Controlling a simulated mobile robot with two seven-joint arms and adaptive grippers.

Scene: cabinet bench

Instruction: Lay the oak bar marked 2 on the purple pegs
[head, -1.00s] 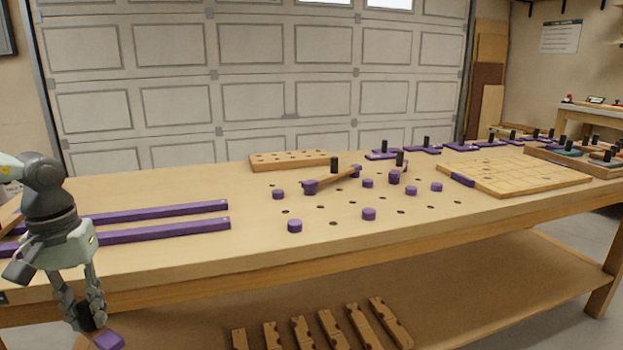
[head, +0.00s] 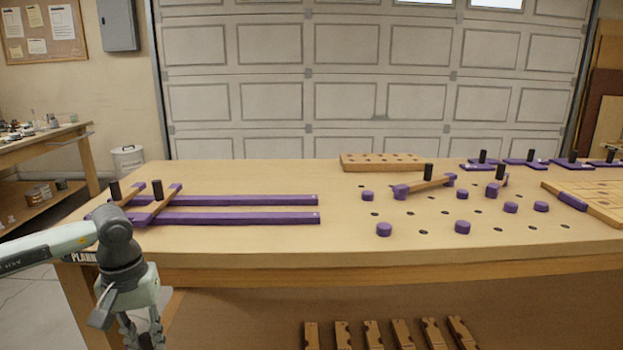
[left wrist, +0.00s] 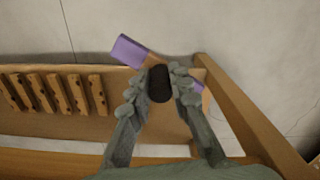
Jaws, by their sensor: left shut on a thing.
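My left gripper (left wrist: 160,84) is shut on the black knob (left wrist: 159,83) of a wooden bar with purple ends (left wrist: 132,52). The bar hangs in front of the bench, above the lower shelf. No number on it is readable. In the head view the gripper (head: 146,338) is at the bottom left and the bar is out of frame. Several purple pegs (head: 384,229) stand on the holed bench top, right of centre. A wooden bar with a black knob (head: 425,185) lies across two pegs; another knobbed bar (head: 497,187) sits right of it. My right gripper is not in view.
Two long purple rails (head: 255,217) lie on the bench's left, with two knobbed wooden bars (head: 165,203) across them. A drilled wooden block (head: 382,162) stands at the back. Notched wooden pieces (head: 374,335) lie on the lower shelf. Bench top between rails and pegs is clear.

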